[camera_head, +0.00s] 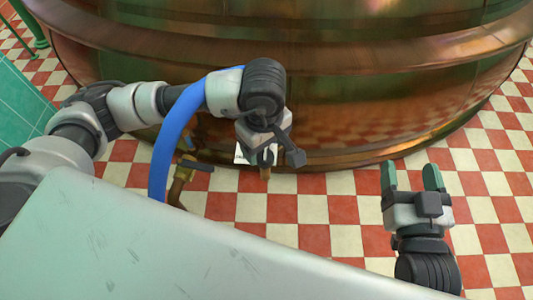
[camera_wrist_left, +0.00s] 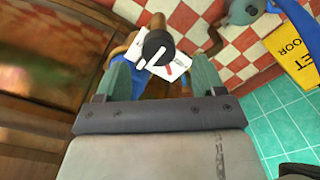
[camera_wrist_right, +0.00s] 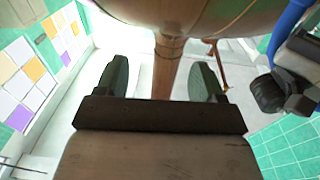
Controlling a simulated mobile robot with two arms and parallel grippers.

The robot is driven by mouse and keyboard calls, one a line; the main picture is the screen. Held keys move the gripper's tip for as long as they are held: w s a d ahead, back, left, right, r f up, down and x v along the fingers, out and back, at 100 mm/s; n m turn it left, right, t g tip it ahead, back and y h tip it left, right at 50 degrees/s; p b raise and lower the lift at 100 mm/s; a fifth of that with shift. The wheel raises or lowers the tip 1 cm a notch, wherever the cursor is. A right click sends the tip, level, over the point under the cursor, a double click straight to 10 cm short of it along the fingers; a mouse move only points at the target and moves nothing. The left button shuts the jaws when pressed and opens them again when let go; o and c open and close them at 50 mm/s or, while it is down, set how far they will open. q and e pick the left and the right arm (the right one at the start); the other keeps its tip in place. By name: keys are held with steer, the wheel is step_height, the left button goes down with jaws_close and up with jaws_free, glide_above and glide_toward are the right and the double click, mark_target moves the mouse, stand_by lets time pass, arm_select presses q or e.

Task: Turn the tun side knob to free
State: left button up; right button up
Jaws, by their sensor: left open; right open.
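The big copper tun (camera_head: 400,125) fills the back of the head view. Its side knob (camera_wrist_left: 158,44) shows in the left wrist view as a dark round cap with a white line, on a coppery stem. My right gripper (camera_head: 410,174) is open and empty, right of the tun's front.
A brass valve or pipe (camera_head: 183,172) stands near my left arm, left of the card. A yellow wet floor sign (camera_wrist_left: 292,48) is at the right in the left wrist view. Red and white floor tiles (camera_head: 330,210) are clear between my grippers. A green rail (camera_head: 35,28) is at top left.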

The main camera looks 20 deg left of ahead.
mark_target(265, 155)
arm_select(q)
step_height(265, 155, down, 4)
steer(key=shift+r+b, duration=0.15)
steer(key=shift+b, duration=0.25)
steer(key=shift+w+f, duration=0.1)
steer(key=shift+f, duration=0.45)
arm_select(e)
steer(key=shift+a+r+t+y, duration=0.15)
steer(key=shift+r+t+y, duration=0.2)
steer(key=shift+r+t, duration=0.5)
steer(key=shift+a+r+t+y, duration=0.1)
steer(key=shift+r+t+y, duration=0.25)
steer(key=shift+r+t, duration=0.5)
steer(key=shift+r, duration=0.1)
arm_select(q)
steer(key=shift+c, duration=1)
steer(key=c, duration=0.7)
arm_select(e)
steer(key=shift+w+f+g, duration=0.25)
steer(key=shift+w+g, duration=0.05)
steer(key=shift+w, duration=0.3)
